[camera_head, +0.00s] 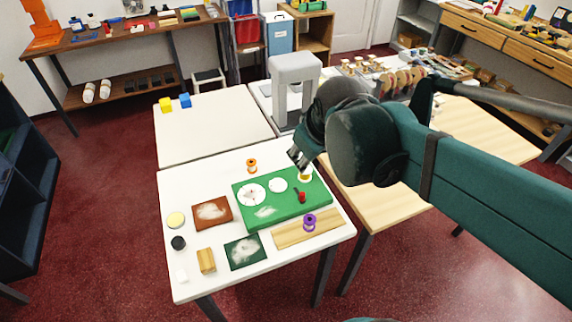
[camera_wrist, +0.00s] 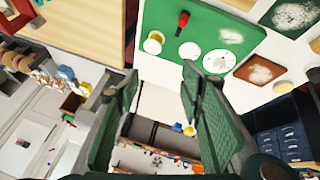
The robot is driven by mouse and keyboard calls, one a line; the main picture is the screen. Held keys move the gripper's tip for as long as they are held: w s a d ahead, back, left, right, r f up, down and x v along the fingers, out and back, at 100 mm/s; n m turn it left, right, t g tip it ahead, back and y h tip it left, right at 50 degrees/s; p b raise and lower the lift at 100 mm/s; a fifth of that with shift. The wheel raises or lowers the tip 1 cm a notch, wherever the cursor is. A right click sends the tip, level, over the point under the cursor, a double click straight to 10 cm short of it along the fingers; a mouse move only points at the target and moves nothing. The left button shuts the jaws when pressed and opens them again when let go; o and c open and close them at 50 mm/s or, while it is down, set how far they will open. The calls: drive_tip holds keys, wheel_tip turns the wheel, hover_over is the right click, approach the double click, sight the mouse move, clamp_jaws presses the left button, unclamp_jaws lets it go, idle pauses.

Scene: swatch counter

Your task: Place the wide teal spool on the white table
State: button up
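I cannot make out a wide teal spool in either view. The near white table (camera_head: 188,283) carries a green cutting mat (camera_head: 262,190) and several small items. An orange spool (camera_head: 252,165) stands behind the mat, and a purple spool (camera_head: 309,222) stands on a wooden board at front right. A yellow-topped round item (camera_head: 304,176) sits at the mat's far right corner; it also shows in the wrist view (camera_wrist: 153,43). My gripper (camera_head: 297,160) is above the table near that corner. In the wrist view its fingers (camera_wrist: 158,88) are apart with nothing visible between them.
A grey machine (camera_head: 294,75) stands behind my gripper. A wooden table (camera_head: 390,195) is at right. Brown and dark green swatches, a wooden block and small discs occupy the near table's left side.

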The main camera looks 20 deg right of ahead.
drive_tip(key=s+a+f+m+t+y, duration=0.1)
drive_tip(key=s+a+m, duration=0.2)
drive_tip(key=s+a, duration=0.2)
drive_tip(key=shift+s+a+f, duration=0.25)
drive_tip(key=shift+s+a, duration=0.1)
drive_tip(key=shift+a, duration=0.4)
drive_tip(key=shift+o, duration=0.5)
